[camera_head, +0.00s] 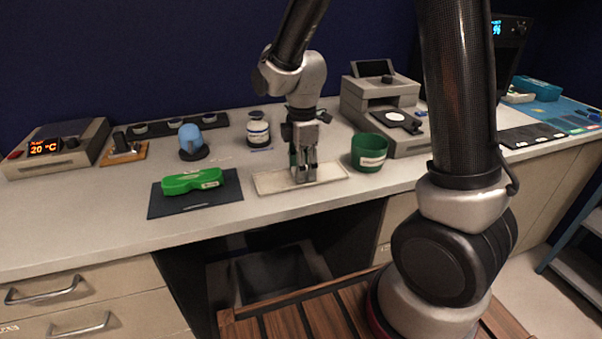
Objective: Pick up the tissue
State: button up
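A flat, pale cream rectangle (330,174), which looks like the tissue or a shallow tray for it, lies on the grey counter near its front edge. My gripper (305,181) points straight down over the middle of this rectangle, with its fingertips at or just above the surface. The two fingers are close together. I cannot tell whether they touch the rectangle or have anything between them, and they hide part of its middle.
A green case (192,181) on a dark mat (224,190) is to the left. A green cup (369,152) stands close on the right. Behind are a labelled jar (258,133), a blue-capped item (190,140) and a grey instrument (384,100). An open bin (272,275) sits below the counter.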

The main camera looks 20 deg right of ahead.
jog(key=c, duration=0.4)
notch_tip(320, 180, up, 10)
dwell(0.4)
